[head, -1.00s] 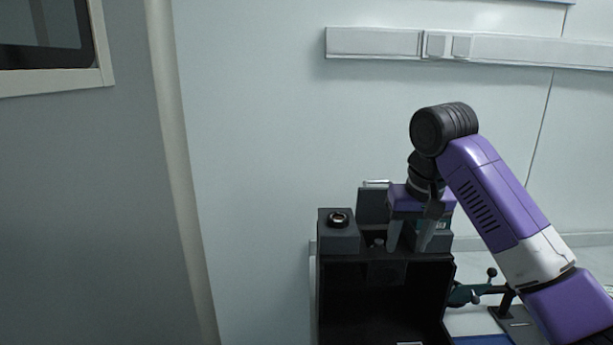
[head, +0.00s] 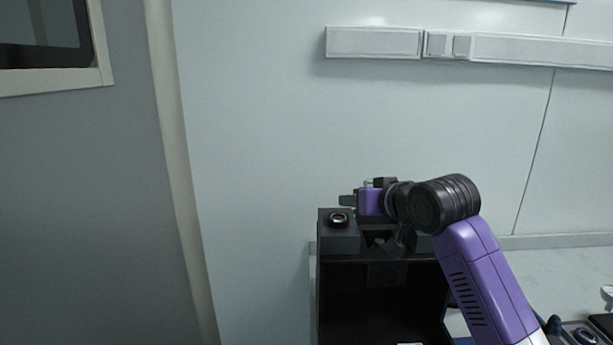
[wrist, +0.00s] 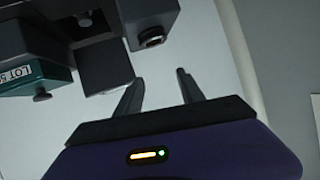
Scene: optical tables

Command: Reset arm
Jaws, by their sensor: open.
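My gripper (head: 350,200) has a purple body and points left and away, above the back of the black cabinet (head: 322,285). My arm's black joint hides part of the gripper in the head view. In the wrist view my gripper (wrist: 158,86) shows two dark fingers spread apart, with nothing between them. A dark grey block with a round port (wrist: 152,38) lies beyond the fingertips there. A teal box with a white label (wrist: 30,80) is at the left of that view.
A dark block with a round, bright-centred fitting (head: 339,220) stands on the cabinet's left top, close to the gripper. A pale wall (head: 260,130) is behind, with a white trunking rail (head: 372,43) higher up. The space above the arm is clear.

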